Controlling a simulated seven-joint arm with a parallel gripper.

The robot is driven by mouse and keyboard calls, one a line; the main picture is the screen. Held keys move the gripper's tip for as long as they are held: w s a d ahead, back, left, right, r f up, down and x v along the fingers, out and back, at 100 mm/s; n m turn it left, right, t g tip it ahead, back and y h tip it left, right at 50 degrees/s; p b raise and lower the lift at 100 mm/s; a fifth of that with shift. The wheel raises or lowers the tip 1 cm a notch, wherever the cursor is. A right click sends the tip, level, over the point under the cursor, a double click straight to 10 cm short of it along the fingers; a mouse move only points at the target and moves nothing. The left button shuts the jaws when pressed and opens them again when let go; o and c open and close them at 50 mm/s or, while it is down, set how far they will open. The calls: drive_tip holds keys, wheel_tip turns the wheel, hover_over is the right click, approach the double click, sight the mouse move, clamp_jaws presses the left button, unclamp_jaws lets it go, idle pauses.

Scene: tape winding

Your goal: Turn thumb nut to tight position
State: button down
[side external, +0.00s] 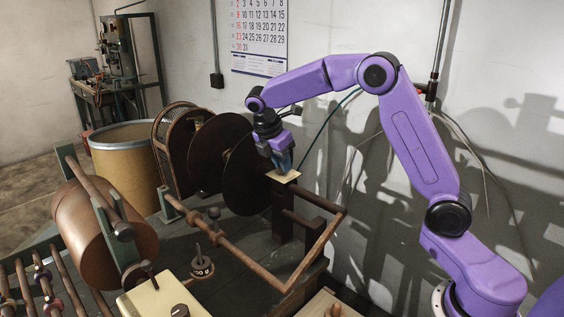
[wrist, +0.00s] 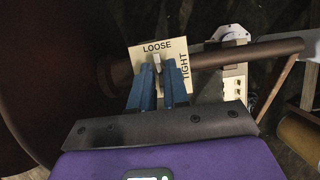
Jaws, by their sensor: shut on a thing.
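The thumb nut (wrist: 156,60) shows in the wrist view as a small pale tab between my blue fingertips, mostly hidden by them. It lines up toward the word LOOSE rather than TIGHT. Behind it is a cream label plate (wrist: 179,48) with LOOSE along its top and TIGHT down its right side. The plate (side external: 288,178) also shows in the side view, beside a large dark disc. My gripper (wrist: 160,70) is shut on the thumb nut. In the side view my gripper (side external: 282,168) points down onto the plate, and the nut is hidden there.
Two dark discs (side external: 255,170) stand close to the left of my gripper. A brown rod frame (side external: 318,255) runs in front. A copper-coloured roll (side external: 105,238), a small dial (side external: 201,268) and a cream box (side external: 155,300) stand further left and forward. The wall is behind.

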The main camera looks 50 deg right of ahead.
drive_tip(key=shift+m, duration=0.3)
drive_tip(key=m+g, duration=0.1)
drive_tip(key=m, duration=0.2)
drive_tip(key=shift+w, duration=0.1)
drive_tip(key=m+g, duration=0.1)
drive_tip(key=m, duration=0.2)
drive_tip(key=shift+w+m+g+y, duration=0.1)
drive_tip(key=shift+m+g+y, duration=0.2)
drive_tip(key=shift+g+y, duration=0.1)
drive_tip(key=m+y, duration=0.1)
drive_tip(key=m, duration=0.2)
drive_tip(key=m+g, duration=0.1)
drive_tip(key=m, duration=0.2)
drive_tip(key=shift+w+d+y, duration=0.1)
drive_tip(key=shift+d+y, duration=0.1)
drive_tip(key=shift+y, duration=0.2)
drive_tip(key=c, duration=1.2)
unclamp_jaws()
